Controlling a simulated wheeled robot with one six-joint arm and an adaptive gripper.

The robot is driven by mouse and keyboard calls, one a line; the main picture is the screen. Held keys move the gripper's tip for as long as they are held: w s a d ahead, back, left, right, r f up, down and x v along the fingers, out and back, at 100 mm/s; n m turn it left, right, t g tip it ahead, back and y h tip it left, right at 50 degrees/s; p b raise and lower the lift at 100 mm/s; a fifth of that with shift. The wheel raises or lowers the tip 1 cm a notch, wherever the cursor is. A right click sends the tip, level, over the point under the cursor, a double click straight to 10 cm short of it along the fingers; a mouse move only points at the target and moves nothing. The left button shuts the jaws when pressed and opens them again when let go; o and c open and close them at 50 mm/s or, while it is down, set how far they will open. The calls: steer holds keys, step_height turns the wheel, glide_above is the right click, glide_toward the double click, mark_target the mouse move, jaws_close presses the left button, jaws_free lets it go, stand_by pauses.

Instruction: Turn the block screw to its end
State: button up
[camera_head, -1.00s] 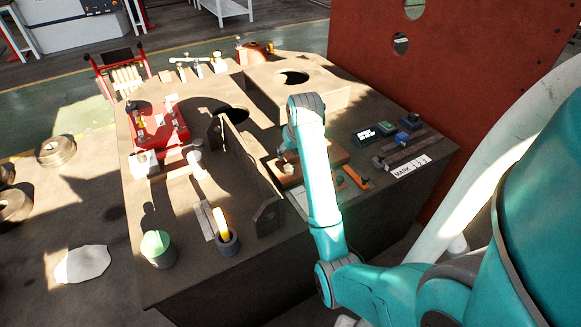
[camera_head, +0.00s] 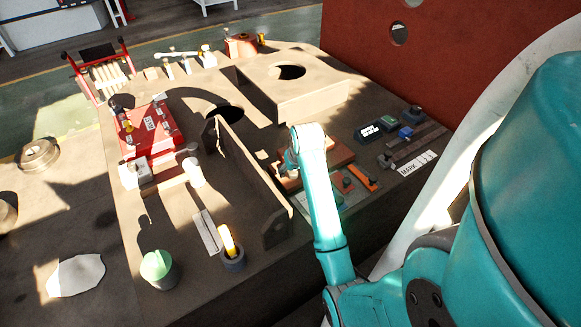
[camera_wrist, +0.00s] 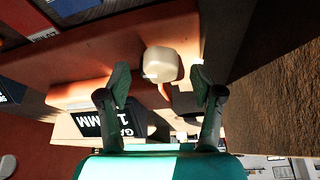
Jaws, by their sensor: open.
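In the wrist view a pale, rounded knob (camera_wrist: 161,64) stands out from a reddish-brown block (camera_wrist: 125,55). It looks like the head of the block screw, but I cannot tell for sure. My gripper (camera_wrist: 161,88) is open, with one dark finger to each side of the line to the knob. The knob lies just beyond the fingertips, and I see no contact. In the head view my arm reaches down to the brown block (camera_head: 342,153), beside the upright plate (camera_head: 243,172). My arm hides most of the gripper and the knob there.
A label plate with "MM" (camera_wrist: 110,122) sits close below the fingers in the wrist view. On the bench are a red box (camera_head: 160,128), a cup with a yellow handle (camera_head: 233,258), a green-topped pot (camera_head: 158,270), an orange-handled tool (camera_head: 362,178) and a MARK card (camera_head: 418,163).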

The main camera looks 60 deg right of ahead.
steer(key=shift+c, duration=0.3)
steer(key=c, duration=1.1)
steer(key=shift+w+a+m+g+h, duration=0.1)
steer(key=shift+m+g+h, duration=0.3)
steer(key=shift+m, duration=1)
steer(key=shift+m+g+h, duration=0.1)
steer(key=shift+m+g, duration=0.5)
steer(key=shift+m, duration=0.8)
steer(key=o, duration=1.2)
steer(key=shift+c, duration=0.2)
steer(key=shift+n, duration=0.3)
